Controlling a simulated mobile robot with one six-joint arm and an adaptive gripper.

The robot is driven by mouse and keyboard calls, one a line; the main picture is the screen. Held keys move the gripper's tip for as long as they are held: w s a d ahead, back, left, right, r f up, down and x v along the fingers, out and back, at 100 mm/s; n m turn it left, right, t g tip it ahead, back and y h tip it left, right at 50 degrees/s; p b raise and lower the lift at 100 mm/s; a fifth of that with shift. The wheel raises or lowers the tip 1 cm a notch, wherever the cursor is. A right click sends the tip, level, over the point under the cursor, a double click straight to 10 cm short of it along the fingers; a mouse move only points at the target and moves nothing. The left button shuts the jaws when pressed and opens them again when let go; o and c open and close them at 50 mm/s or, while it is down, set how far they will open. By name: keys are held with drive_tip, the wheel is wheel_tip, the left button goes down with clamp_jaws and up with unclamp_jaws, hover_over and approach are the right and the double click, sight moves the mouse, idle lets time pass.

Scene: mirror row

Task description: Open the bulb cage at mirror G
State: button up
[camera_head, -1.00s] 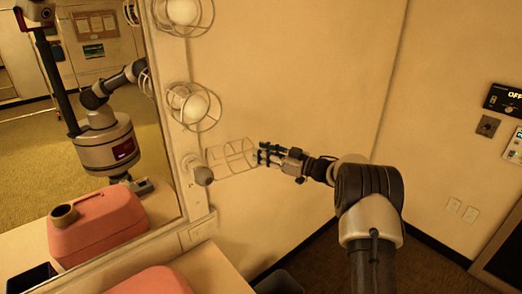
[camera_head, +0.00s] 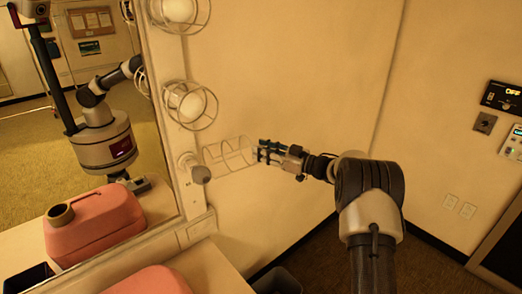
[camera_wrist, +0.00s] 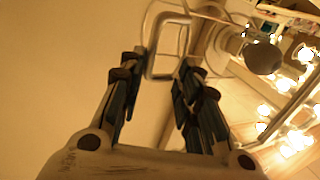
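The bulb cage (camera_head: 228,154) is a pale wire cage on the lowest lamp of the mirror frame. It points right, off to one side of the unlit grey bulb (camera_head: 201,174), which looks uncovered. In the wrist view, the same bulb (camera_wrist: 263,58) is at the upper right, and a pale rectangular loop handle (camera_wrist: 151,50) reaches down between my fingers. My gripper (camera_head: 263,152) is at the cage's right end. In the wrist view, its dark fingers (camera_wrist: 160,75) are apart on either side of the handle's lower end; firm contact cannot be made out.
Two lit caged bulbs (camera_head: 190,103) sit above on the mirror frame. A pink jug (camera_head: 150,281) stands on the counter (camera_head: 215,270), reflected in the mirror. A dark bin (camera_head: 277,282) is below. Bare wall lies behind my gripper; wall panels (camera_head: 503,97) are at the right.

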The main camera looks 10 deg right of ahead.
drive_tip(key=v, duration=1.1)
drive_tip(key=shift+r, duration=0.1)
